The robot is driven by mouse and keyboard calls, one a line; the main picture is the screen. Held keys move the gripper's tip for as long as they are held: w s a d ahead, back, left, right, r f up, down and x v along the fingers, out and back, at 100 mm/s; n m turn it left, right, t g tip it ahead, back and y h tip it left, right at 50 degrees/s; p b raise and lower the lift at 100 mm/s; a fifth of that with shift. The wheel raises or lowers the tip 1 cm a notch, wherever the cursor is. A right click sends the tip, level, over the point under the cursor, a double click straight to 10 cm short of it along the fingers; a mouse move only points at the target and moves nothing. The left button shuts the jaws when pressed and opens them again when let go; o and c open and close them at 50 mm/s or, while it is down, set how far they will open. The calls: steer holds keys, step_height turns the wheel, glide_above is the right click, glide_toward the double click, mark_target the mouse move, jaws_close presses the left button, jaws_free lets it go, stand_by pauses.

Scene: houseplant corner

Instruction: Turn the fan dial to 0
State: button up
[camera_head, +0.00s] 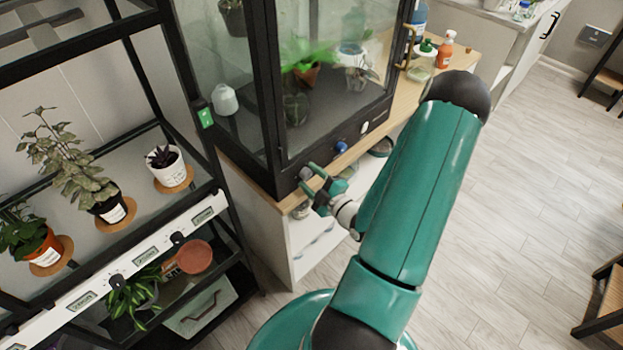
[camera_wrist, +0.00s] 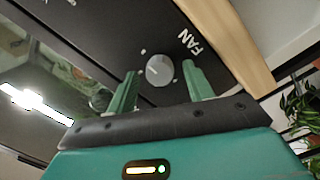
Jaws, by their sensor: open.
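The fan dial (camera_wrist: 159,70) is a round grey knob on a black panel, beside the white word FAN in the wrist view. Small pale marks sit around it, too small to read, and I cannot tell where the dial points. My gripper (camera_wrist: 160,68) is open, with one green finger on each side of the dial; I cannot tell if either touches it. In the head view my gripper (camera_head: 318,186) is at the front left corner of the glass cabinet's base, close to the grey dial (camera_head: 306,173).
A blue knob (camera_head: 341,147) and a white knob (camera_head: 364,128) sit farther right on the same panel. The glass cabinet (camera_head: 335,85) holds plants. A black plant shelf (camera_head: 150,215) stands close on the left. Bottles (camera_head: 445,50) stand on the wooden counter.

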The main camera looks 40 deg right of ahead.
steer(key=c, duration=1)
